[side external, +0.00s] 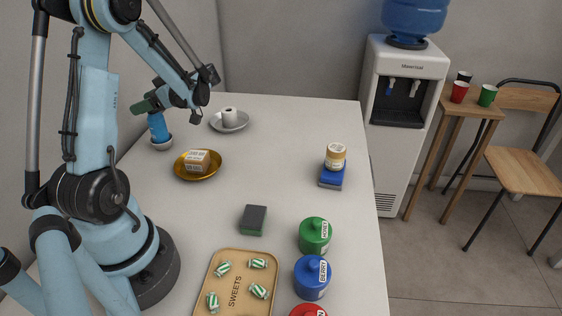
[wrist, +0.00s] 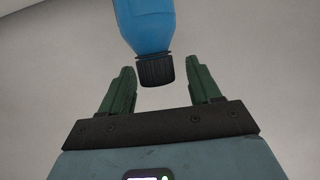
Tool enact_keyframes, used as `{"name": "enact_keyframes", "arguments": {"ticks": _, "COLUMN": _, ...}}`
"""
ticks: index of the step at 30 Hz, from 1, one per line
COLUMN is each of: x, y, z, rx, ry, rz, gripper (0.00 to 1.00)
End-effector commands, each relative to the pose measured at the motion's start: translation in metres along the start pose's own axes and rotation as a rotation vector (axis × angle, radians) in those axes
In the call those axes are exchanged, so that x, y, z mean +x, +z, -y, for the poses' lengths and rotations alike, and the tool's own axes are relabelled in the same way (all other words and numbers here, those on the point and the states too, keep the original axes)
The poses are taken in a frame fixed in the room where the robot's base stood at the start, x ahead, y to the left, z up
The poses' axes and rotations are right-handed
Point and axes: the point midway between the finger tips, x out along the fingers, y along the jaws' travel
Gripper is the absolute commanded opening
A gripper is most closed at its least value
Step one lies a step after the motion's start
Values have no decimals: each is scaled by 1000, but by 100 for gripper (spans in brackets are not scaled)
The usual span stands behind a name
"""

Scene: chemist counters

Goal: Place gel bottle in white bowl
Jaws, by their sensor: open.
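My gripper (side external: 147,104) is at the bottle's top end. In the wrist view, the blue bottle (wrist: 145,28) has its black cap between the two green fingers of my gripper (wrist: 161,76). The fingers are open, with a gap on each side of the cap.
A golden bowl (side external: 183,174) with a brown box and a grey-white bowl (side external: 240,124) with a white item stand nearby. A sponge (side external: 254,220), a sweets tray (side external: 236,307), coloured jars (side external: 315,236) and a small jar on a blue block (side external: 331,178) are farther away. The counter's middle is clear.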

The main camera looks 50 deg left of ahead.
Motion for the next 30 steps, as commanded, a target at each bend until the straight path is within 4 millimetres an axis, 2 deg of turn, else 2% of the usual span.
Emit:
{"name": "enact_keyframes", "arguments": {"ticks": 6, "x": -50, "y": 1, "z": -1, "rx": 4, "ry": 7, "rz": 1, "gripper": 62}}
{"name": "enact_keyframes", "arguments": {"ticks": 12, "x": -88, "y": 1, "z": -1, "rx": 3, "ry": 6, "rz": 1, "gripper": 62}}
{"name": "enact_keyframes", "arguments": {"ticks": 15, "x": -101, "y": 1, "z": -1, "rx": 2, "ry": 5, "rz": 1, "gripper": 62}}
{"name": "enact_keyframes", "arguments": {"ticks": 21, "x": -115, "y": 1, "z": 0, "rx": 19, "ry": 13, "rz": 10, "gripper": 62}}
{"name": "enact_keyframes", "arguments": {"ticks": 26, "x": -132, "y": 7, "z": 4, "rx": 208, "ry": 122, "rz": 107, "gripper": 62}}
{"name": "enact_keyframes", "arguments": {"ticks": 30, "x": -162, "y": 22, "z": 17, "rx": 517, "ry": 337, "rz": 242, "gripper": 62}}
